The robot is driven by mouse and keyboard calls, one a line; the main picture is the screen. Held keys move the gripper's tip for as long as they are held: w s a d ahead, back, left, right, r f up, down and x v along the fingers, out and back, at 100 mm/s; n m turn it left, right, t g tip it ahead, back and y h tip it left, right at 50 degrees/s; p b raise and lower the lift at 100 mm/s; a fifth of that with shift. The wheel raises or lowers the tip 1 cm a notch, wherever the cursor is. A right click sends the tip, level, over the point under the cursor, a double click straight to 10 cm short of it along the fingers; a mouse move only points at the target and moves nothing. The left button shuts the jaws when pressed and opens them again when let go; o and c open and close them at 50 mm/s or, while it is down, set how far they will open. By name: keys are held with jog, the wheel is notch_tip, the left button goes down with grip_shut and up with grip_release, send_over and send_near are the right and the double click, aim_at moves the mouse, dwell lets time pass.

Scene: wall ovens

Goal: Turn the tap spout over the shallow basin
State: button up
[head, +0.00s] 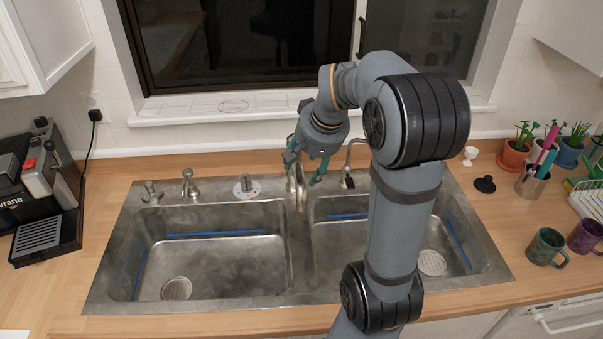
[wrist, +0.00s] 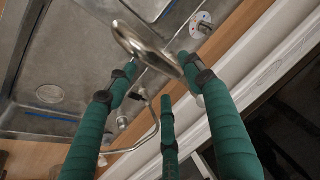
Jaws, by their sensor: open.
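The metal tap spout (head: 301,190) stands behind the divider between the two basins and points forward over it. In the wrist view the curved spout (wrist: 135,40) crosses between my teal fingers. My gripper (head: 305,168) is open around the spout, with a finger on either side; it also shows in the wrist view (wrist: 155,75). I cannot tell whether any finger touches the metal. The left basin (head: 215,262) is in plain view, and the right basin (head: 335,245) is partly hidden by my arm. I cannot tell for sure which basin is shallower.
A thin curved side tap (head: 348,162) stands close to the right of my gripper. A dial plate (head: 247,188) and a soap dispenser (head: 189,186) stand to the left. The window sill (head: 225,105) is behind. Mugs (head: 546,246) and potted plants (head: 516,150) are far right.

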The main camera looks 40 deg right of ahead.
aim_at(303, 174)
jog(key=x, duration=0.5)
jog(key=shift+d+f, duration=0.1)
jog(key=shift+d, duration=0.1)
jog(key=c, duration=0.4)
grip_shut()
dwell(0.4)
